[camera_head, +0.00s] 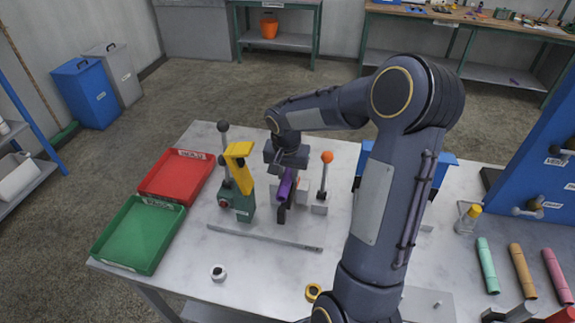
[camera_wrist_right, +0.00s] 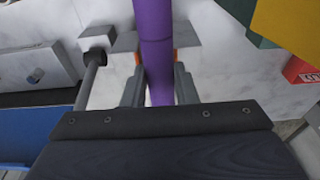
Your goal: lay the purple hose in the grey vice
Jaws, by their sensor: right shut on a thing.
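The purple hose (camera_head: 286,187) is a short dark-purple tube over the work plate on the white table. My right gripper (camera_head: 288,166) comes down on it from behind and is shut on it. In the right wrist view the purple hose (camera_wrist_right: 154,40) runs lengthwise between the two fingers of my right gripper (camera_wrist_right: 158,80). A grey block, seemingly part of the grey vice (camera_wrist_right: 187,33), lies at and beyond the fingertips, below the hose. In the head view the grey vice (camera_head: 303,187) is partly hidden by the hose and gripper. I cannot tell whether the hose touches it. My left gripper is out of view.
A green clamp with a yellow arm (camera_head: 240,165) stands just left of the hose. An orange-knobbed lever (camera_head: 325,178) stands to its right. Red (camera_head: 176,177) and green (camera_head: 138,235) trays lie at the left.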

